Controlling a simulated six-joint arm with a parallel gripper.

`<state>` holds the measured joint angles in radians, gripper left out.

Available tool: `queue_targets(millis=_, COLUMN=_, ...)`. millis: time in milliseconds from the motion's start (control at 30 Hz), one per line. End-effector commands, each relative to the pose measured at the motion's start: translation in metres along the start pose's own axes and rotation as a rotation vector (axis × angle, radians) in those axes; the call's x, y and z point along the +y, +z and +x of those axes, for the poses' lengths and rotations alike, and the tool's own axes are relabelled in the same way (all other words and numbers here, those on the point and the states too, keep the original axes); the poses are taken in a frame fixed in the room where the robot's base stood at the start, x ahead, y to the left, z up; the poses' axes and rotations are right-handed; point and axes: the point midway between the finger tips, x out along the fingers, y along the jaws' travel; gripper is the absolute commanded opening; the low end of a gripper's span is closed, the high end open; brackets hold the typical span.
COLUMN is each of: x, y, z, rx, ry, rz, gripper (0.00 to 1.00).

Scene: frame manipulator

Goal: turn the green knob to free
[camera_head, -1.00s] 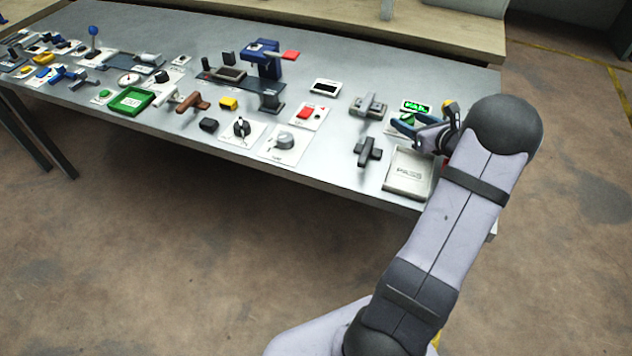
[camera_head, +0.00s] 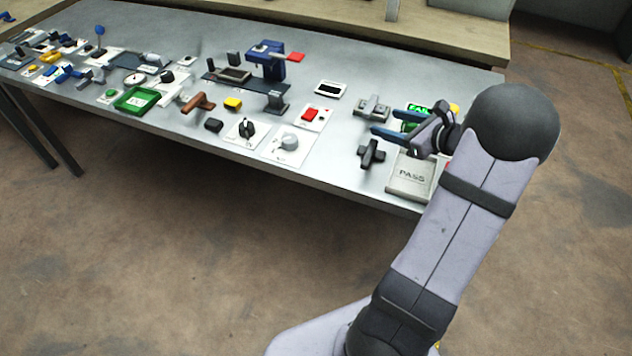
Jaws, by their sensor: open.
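A green part (camera_head: 409,126), which looks like the green knob, shows between my gripper's blue fingers at the right end of the table. The fingers hide most of it, so its pointer direction cannot be read. My gripper (camera_head: 385,121) is open, its two fingers apart and pointing left. They overlap the green part in this view; whether they touch it cannot be told. A lit green display (camera_head: 419,109) is just behind, partly covered by the upper finger.
A dark cross-shaped handle (camera_head: 371,153) stands close to the lower finger. A grey clamp-like fixture (camera_head: 373,107) is left of the gripper. A PASS tray (camera_head: 411,178) lies in front. Several knobs and switches fill the table (camera_head: 330,165) to the left.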

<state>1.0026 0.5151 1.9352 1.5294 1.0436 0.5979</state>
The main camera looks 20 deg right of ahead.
Motion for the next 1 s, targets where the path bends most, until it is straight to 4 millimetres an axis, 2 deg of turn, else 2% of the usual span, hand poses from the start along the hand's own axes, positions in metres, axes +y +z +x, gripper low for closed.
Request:
queue_targets(millis=67, x=0.011, y=0.010, z=0.006, rx=-0.002, ry=0.039, rz=-0.043, gripper=0.53)
queue_targets(millis=500, x=0.089, y=0.012, z=0.025, rx=0.080, ry=0.249, rz=-0.266, gripper=0.53)
queue_targets(millis=1000, x=0.178, y=0.007, z=0.026, rx=0.150, ry=0.510, rz=-0.577, gripper=0.53)
